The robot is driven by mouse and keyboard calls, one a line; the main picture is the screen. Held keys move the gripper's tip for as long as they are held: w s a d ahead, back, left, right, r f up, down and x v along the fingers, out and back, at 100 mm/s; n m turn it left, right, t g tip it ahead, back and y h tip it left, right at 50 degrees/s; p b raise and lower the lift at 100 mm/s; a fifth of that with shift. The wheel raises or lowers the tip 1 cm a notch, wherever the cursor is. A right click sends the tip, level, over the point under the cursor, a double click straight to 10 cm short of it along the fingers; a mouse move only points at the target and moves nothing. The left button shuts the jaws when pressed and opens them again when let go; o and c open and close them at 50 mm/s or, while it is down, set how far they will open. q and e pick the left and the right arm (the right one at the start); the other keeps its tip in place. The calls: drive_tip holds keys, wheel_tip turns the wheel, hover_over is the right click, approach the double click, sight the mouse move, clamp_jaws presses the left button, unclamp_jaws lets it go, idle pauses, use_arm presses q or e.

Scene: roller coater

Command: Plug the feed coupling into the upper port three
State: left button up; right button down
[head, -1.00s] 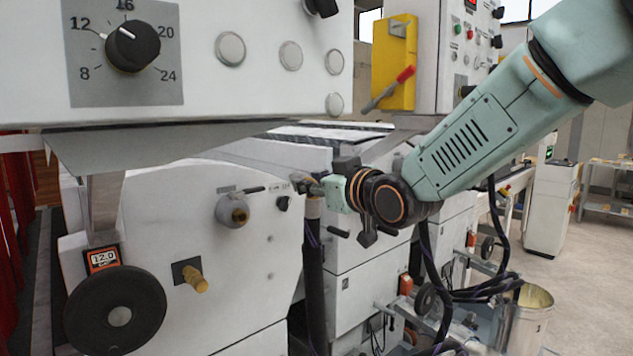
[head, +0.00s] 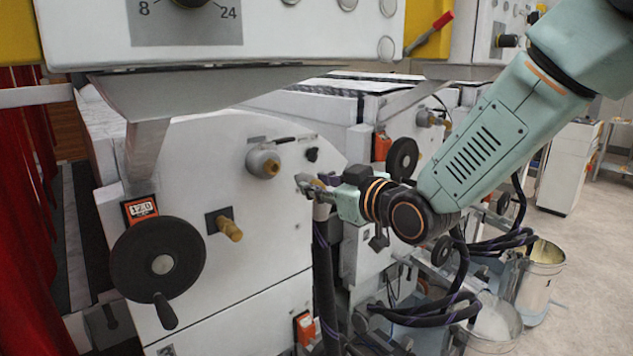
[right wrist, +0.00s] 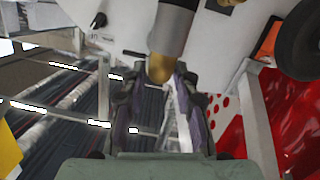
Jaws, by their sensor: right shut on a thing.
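My right gripper (head: 318,187) is shut on the feed coupling (head: 321,211), a pale collar on top of a dark hose (head: 323,265) that hangs down. A brass fitting (head: 226,228) sits lower left. No port number is readable. My left gripper is not in view.
A black handwheel (head: 160,264) with a crank stands left of the ports. A farther unit has another port (head: 430,118) and handwheel (head: 402,159). Hoses and metal buckets (head: 541,268) are on the floor at right. An overhanging control box (head: 240,40) is above.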

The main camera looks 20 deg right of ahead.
sight(296, 176)
drive_tip(key=shift+w, duration=0.35)
drive_tip(key=x, duration=0.3)
drive_tip(key=shift+a, duration=0.25)
drive_tip(key=shift+w+a+r, duration=0.15)
drive_tip(key=shift+w+r, duration=0.15)
drive_tip(key=shift+w, duration=0.45)
drive_tip(key=shift+x, duration=1)
drive_tip(key=shift+s+r, duration=0.15)
drive_tip(key=shift+s, duration=0.35)
drive_tip(key=shift+w+a+f, duration=0.15)
drive_tip(key=shift+w+f, duration=0.1)
drive_tip(key=shift+w, duration=0.15)
drive_tip(key=shift+s+r, duration=0.15)
drive_tip(key=shift+s, duration=0.2)
drive_tip(key=shift+w, duration=0.15)
